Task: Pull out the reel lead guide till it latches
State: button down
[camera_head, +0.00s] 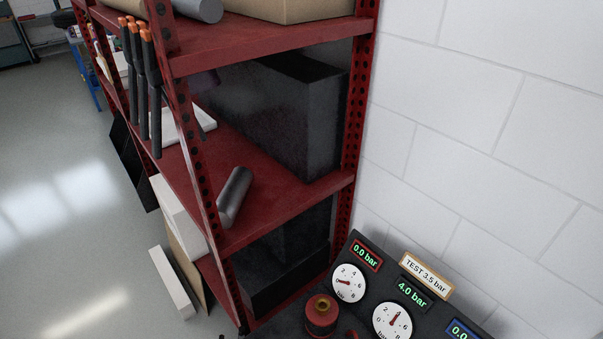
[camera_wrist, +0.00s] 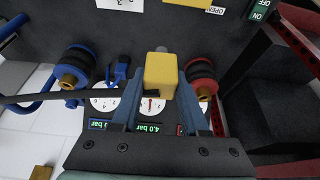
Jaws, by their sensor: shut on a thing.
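In the wrist view my gripper (camera_wrist: 160,92) has its two blue-grey fingers on either side of a yellow block (camera_wrist: 161,72). It is shut on this block, in front of the dark panel. I cannot tell for certain whether the block is part of the reel lead guide. A thin dark bar (camera_wrist: 45,97) runs from the left edge toward the block; its right end is hard to make out. The head view does not show my gripper or the yellow block.
A blue-black round fitting (camera_wrist: 77,62) lies left of my fingers, a red-black one (camera_wrist: 200,75) right. A blue hooked part (camera_wrist: 38,101) is at far left.

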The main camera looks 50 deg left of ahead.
jog(key=shift+w+d+r+p, duration=0.15)
jog(key=shift+d+p, duration=0.1)
jog(key=shift+d, duration=0.15)
jog(key=shift+w+d+r+p, duration=0.1)
jog(key=shift+d+r+p, duration=0.1)
jog(key=shift+d, duration=0.15)
jog(key=shift+f, duration=0.15)
jog(key=shift+a, duration=0.15)
jog(key=shift+s+a+f+b, duration=0.25)
jog(key=shift+a+b, duration=0.25)
jog(key=shift+a, duration=0.15)
jog(key=shift+s+a, duration=0.15)
jog(key=shift+a, duration=0.25)
